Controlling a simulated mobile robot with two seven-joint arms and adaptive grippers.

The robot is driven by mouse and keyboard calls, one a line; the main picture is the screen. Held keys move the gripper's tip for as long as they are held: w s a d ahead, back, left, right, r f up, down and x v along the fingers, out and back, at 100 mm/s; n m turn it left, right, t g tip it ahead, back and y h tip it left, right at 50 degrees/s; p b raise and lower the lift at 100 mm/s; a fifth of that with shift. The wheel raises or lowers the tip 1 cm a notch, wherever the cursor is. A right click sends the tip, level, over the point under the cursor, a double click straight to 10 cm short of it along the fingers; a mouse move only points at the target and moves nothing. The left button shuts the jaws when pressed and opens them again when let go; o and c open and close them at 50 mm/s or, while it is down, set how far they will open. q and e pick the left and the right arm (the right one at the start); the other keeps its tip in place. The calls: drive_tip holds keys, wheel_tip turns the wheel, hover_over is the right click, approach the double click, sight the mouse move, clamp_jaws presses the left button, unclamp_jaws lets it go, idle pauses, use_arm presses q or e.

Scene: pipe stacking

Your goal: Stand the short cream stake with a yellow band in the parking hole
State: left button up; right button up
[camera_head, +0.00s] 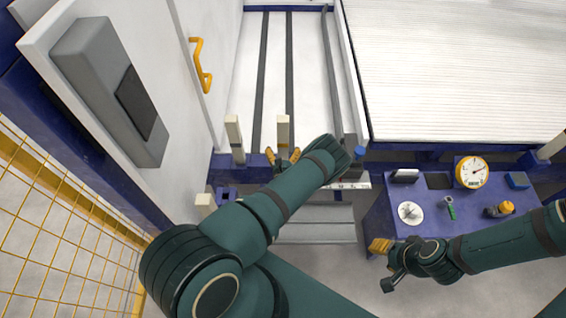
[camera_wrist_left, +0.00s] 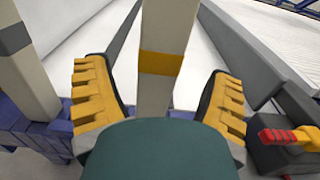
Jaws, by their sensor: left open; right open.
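The cream stake with a yellow band (camera_wrist_left: 162,62) stands upright between the two yellow ribbed fingers of my left gripper (camera_wrist_left: 160,100) in the left wrist view. The fingers are open, with a gap on each side of it. In the head view the stake (camera_head: 283,131) rises from the blue rail, with my left gripper (camera_head: 283,158) around its lower part. Its foot is hidden by the gripper. My right gripper (camera_head: 384,266) is open and empty in front of the blue bench. I cannot make out the parking hole for certain.
Another cream stake (camera_head: 235,136) with a grey band stands left of the gripper. A further cream post (camera_head: 205,204) is nearer. The blue bench (camera_head: 470,235) holds a yellow gauge (camera_head: 471,172), a metal disc (camera_head: 410,212) and small tools. A white door with a yellow handle (camera_head: 201,65) is left.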

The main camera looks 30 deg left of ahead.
sight(283, 123)
use_arm(q)
drive_tip(key=shift+b+x, duration=0.55)
drive_tip(key=shift+x, duration=2.5)
drive_tip(key=c, duration=1.4)
drive_tip(key=shift+r+p, duration=2.5)
drive_tip(key=shift+r, duration=0.6)
drive_tip(key=shift+r+p, duration=1)
drive_tip(key=shift+r, duration=0.35)
